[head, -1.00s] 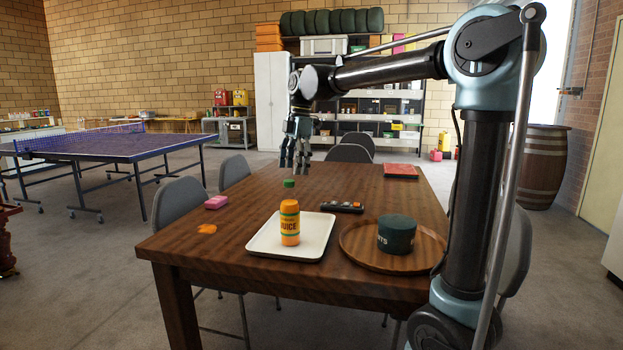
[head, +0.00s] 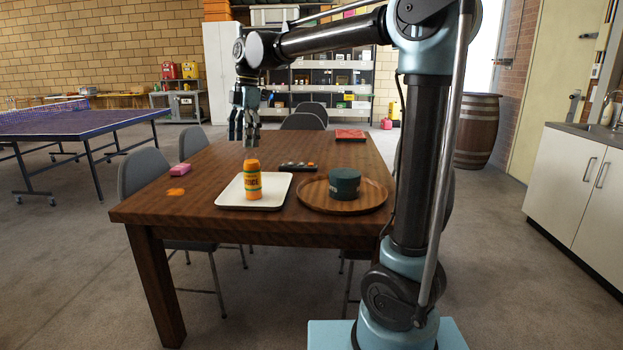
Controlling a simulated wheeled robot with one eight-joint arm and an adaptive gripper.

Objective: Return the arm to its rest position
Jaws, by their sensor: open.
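My gripper (head: 243,138) hangs fingers down at the end of my raised, outstretched arm, above the far left part of the wooden table (head: 225,227). It is open, and I see nothing between its fingers. In the picture it is just above an orange juice bottle (head: 252,181), apart from it. The bottle stands upright on a white tray (head: 278,198). My upper arm runs back to the right to its joint at the top of my column.
A dark green tub (head: 344,183) stands on a round wooden tray (head: 373,193). A counter (head: 583,195) stands right.

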